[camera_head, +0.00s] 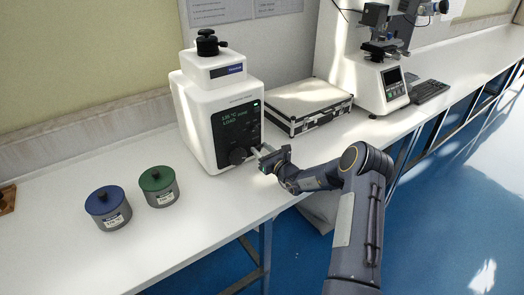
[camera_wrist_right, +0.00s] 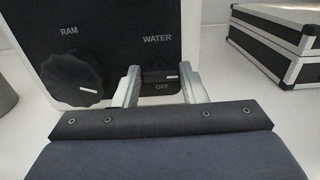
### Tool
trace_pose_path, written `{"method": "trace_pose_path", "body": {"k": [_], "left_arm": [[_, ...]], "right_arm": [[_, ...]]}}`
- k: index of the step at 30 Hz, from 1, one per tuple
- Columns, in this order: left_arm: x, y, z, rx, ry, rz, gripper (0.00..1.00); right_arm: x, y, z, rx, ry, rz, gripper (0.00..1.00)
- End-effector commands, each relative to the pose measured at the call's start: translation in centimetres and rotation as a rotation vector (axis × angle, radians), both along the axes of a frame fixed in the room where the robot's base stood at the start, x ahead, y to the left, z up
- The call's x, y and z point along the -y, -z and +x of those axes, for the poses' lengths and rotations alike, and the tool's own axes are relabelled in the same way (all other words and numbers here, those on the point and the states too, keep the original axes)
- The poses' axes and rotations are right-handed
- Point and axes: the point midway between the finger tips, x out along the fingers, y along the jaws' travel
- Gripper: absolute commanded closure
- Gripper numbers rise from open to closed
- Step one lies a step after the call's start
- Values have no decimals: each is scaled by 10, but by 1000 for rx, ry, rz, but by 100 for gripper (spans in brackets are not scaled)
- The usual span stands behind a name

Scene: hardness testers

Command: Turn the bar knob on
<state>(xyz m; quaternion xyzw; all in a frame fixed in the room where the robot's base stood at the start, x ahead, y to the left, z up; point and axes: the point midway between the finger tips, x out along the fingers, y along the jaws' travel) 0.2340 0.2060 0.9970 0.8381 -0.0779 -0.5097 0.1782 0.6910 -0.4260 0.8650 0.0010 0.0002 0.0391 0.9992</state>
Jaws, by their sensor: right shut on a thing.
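The white machine (camera_head: 195,126) stands on the bench with a dark front panel and a lit green display. My right gripper (camera_head: 262,153) reaches the lower right of the panel. Its pale fingers, also in the right wrist view (camera_wrist_right: 162,82), are shut on the bar knob from both ends. The fingers hide the knob's ends. My left gripper is not in view.
A round RAM knob (camera_wrist_right: 72,78) is left of the fingers, also on the panel (camera_head: 238,156). A silver-edged case (camera_head: 308,103) lies right of the machine. Blue-lidded (camera_head: 108,207) and green-lidded (camera_head: 158,186) pots stand to the left. The bench front is clear.

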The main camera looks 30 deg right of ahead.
Motion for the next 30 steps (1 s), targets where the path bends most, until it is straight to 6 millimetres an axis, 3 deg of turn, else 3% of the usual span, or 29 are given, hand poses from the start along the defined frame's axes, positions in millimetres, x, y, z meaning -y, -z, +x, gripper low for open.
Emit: {"method": "trace_pose_path", "body": {"k": [11,30], "left_arm": [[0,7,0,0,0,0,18],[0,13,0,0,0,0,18]], "right_arm": [[1,1,0,-9,0,130,85],[3,1,0,-55,1,715,85]]}}
